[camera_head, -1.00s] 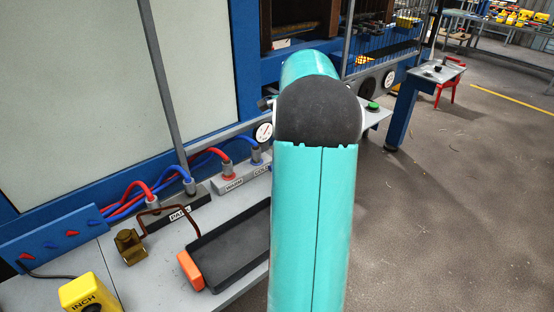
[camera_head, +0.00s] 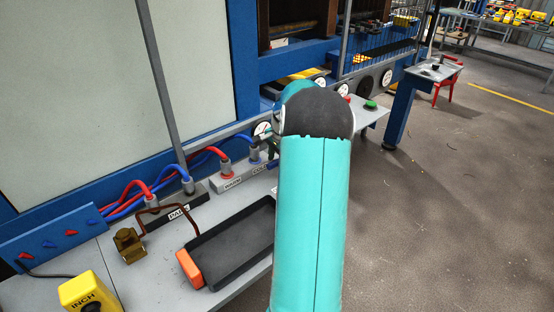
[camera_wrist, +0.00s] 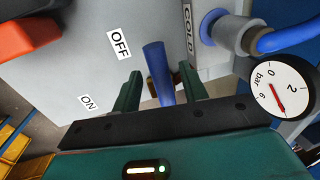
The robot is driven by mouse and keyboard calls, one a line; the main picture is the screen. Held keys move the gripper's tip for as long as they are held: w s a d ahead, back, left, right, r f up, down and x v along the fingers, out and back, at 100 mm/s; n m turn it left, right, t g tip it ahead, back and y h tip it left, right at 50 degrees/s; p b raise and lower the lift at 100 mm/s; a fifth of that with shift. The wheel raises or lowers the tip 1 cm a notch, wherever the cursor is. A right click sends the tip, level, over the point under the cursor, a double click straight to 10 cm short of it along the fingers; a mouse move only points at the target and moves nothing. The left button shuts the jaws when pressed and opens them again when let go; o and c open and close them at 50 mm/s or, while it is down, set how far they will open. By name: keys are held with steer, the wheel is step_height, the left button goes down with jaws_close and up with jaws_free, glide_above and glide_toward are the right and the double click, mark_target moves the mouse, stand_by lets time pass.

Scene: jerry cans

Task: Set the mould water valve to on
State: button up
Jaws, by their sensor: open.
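The blue lever of the valve (camera_wrist: 157,68) stands between the two fingers of my gripper (camera_wrist: 161,92) in the wrist view. The fingers are dark green, open, and have one on each side of the lever; I cannot tell whether either touches it. A white OFF label (camera_wrist: 119,44) lies left of the lever's far end, and an ON label (camera_wrist: 87,102) lies further left and lower. A brass part (camera_wrist: 180,80) shows behind the right finger. The lever's base is partly hidden by my gripper. In the head view my arm mostly hides my gripper and the valve.
A pressure gauge (camera_wrist: 284,88) and a blue hose fitting (camera_wrist: 228,34) beside the COLD label (camera_wrist: 189,30) are close on the right. In the head view, a black tray (camera_head: 232,245), a brass piece (camera_head: 129,245) and a yellow INCH box (camera_head: 88,293) occupy the bench.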

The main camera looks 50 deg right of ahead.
jaws_close()
